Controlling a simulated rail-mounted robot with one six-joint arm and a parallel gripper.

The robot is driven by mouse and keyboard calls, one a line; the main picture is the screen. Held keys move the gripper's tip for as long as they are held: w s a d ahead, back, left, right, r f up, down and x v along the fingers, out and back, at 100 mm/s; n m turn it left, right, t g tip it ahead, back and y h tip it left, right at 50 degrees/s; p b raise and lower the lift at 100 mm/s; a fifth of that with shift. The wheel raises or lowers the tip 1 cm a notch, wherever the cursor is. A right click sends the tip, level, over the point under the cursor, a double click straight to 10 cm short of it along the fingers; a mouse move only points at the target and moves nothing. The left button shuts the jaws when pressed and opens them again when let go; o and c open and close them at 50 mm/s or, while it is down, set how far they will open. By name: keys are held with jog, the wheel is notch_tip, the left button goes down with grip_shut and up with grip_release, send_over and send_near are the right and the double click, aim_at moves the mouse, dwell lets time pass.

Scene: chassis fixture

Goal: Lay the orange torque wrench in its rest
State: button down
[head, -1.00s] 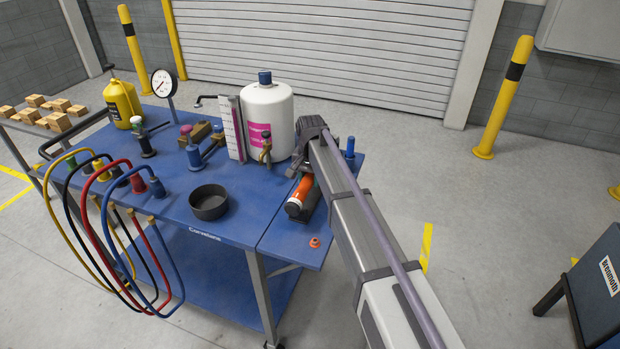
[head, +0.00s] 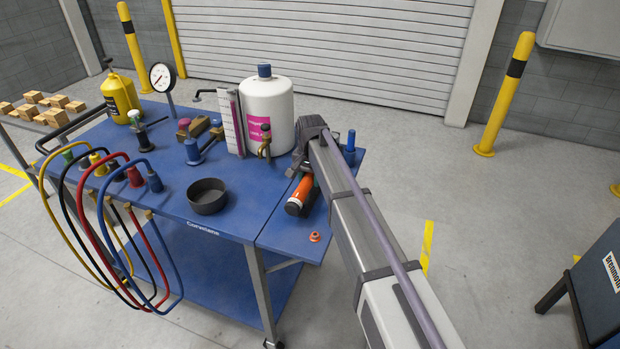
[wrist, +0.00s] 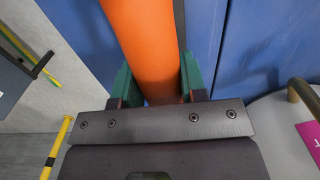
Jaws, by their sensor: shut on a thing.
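The orange torque wrench (head: 301,191) is at the right end of the blue cart top, partly hidden behind my arm in the head view. In the wrist view its orange handle (wrist: 144,40) runs between the green finger pads of my gripper (wrist: 153,82), which is shut on it. A blue surface lies close behind the handle. A dark piece shows beside the wrench in the head view; I cannot tell whether it is the rest, or whether the wrench touches it.
A white cylinder (head: 268,112) with a magenta label stands just left of my gripper. A blue post (head: 350,142) stands right of my arm. Coloured hoses (head: 110,220) loop off the cart's left front.

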jog(key=c, duration=0.6)
grip_release()
notch_tip(320, 180, up, 9)
jog(key=p, duration=0.9)
jog(key=shift+r, duration=0.2)
jog(key=shift+f, duration=0.15)
jog(key=shift+n, duration=0.3)
jog(key=s+d+n, duration=0.1)
jog(key=s+d, duration=0.6)
jog(key=s, duration=0.2)
jog(key=s+d+n, duration=0.1)
jog(key=s+d, duration=0.6)
jog(key=s, duration=0.3)
jog(key=s+d, duration=0.7)
jog(key=s, duration=0.3)
jog(key=shift+s+d+n, duration=0.2)
jog(key=shift+d+n, duration=0.2)
